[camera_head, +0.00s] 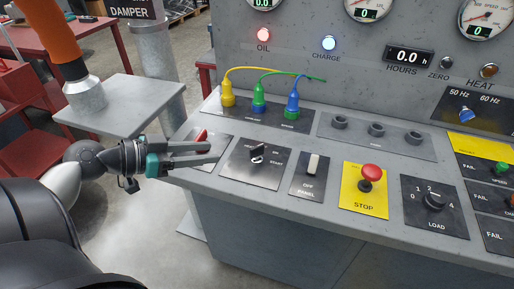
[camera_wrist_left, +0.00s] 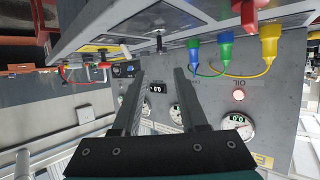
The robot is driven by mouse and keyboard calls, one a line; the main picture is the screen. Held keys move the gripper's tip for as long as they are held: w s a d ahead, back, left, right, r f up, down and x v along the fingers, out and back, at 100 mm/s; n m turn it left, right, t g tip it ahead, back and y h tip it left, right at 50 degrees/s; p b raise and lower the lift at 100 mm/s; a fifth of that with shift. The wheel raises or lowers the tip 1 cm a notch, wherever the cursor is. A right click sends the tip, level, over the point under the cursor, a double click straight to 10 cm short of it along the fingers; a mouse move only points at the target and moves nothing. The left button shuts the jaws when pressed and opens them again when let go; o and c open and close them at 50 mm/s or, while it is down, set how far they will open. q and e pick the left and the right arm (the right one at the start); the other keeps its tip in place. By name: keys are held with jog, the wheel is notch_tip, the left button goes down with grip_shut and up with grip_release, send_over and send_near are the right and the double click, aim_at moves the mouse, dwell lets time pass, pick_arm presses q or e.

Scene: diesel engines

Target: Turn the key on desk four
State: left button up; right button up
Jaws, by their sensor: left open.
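The key (camera_head: 257,151) is a small dark piece standing in a black switch plate (camera_head: 246,173) near the front left of the grey desk (camera_head: 310,196). In the left wrist view, what looks like the key (camera_wrist_left: 158,43) sticks out beyond the fingertips, roughly between them. My left gripper (camera_head: 214,153) lies level at the desk's left end, its fingers pointing right at the key. It is open and empty, with a gap between fingertips and key. It also shows in the left wrist view (camera_wrist_left: 160,72). My right gripper is not in view.
A red switch (camera_head: 201,136) sits just behind the left fingers. Yellow, green and blue plugs (camera_head: 258,102) with cables stand farther back. Right of the key are a white panel switch (camera_head: 314,164), a red stop button (camera_head: 371,173) and a load knob (camera_head: 434,201). A grey plate (camera_head: 122,103) stands at left.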

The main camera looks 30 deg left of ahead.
aim_at(250, 149)
pick_arm(q)
jog(key=x, duration=1.4)
jog(key=shift+w+f, duration=0.3)
jog(key=shift+f, duration=0.05)
grip_shut()
